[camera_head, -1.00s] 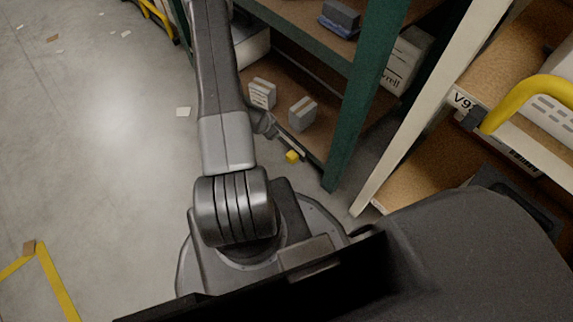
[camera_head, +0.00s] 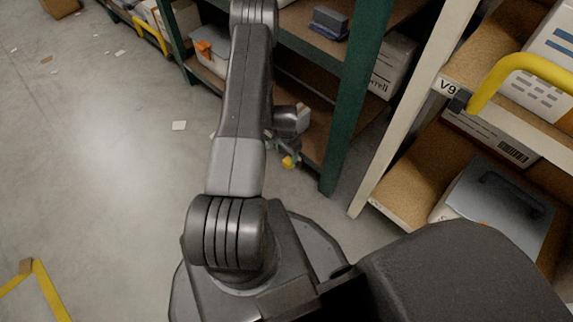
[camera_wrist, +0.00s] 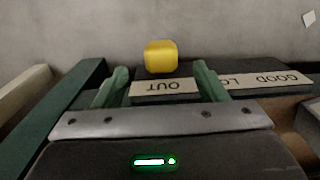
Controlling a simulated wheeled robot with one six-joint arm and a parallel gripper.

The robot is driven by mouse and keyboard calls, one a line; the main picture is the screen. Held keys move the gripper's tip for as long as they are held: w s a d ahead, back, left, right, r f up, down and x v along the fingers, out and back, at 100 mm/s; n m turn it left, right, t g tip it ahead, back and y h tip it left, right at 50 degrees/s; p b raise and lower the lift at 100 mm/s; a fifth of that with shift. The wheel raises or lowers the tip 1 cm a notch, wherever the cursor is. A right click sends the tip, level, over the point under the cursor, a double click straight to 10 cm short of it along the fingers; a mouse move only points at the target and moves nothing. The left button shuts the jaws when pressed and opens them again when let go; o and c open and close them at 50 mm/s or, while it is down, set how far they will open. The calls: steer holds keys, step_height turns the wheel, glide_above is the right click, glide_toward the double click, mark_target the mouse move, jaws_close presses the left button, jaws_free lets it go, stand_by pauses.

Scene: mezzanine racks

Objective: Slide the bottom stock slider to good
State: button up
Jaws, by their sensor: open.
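The bottom stock slider is a yellow knob (camera_wrist: 161,56) on a dark rail along the lowest shelf edge of the green rack. It also shows small in the head view (camera_head: 289,162). In the wrist view it stands in line with the upside-down "OUT" label (camera_wrist: 163,87). The "LO" and "GOOD" labels (camera_wrist: 268,80) lie to its right, "GOOD" farthest. My gripper (camera_wrist: 163,84) is open, its two green fingers apart. The knob appears between them sideways, just beyond the tips; contact cannot be told. In the head view my arm partly hides the rail.
A green rack post (camera_head: 347,120) stands close right of the slider. A cream rack (camera_head: 405,125) with a yellow handle (camera_head: 520,75) is farther right. Small boxes sit on the lowest shelf behind my gripper. Open grey floor (camera_head: 100,150) lies to the left.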

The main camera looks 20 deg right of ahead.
mark_target(287, 162)
step_height(287, 162, down, 8)
steer(key=shift+r+b, duration=0.15)
steer(key=shift+b, duration=0.8)
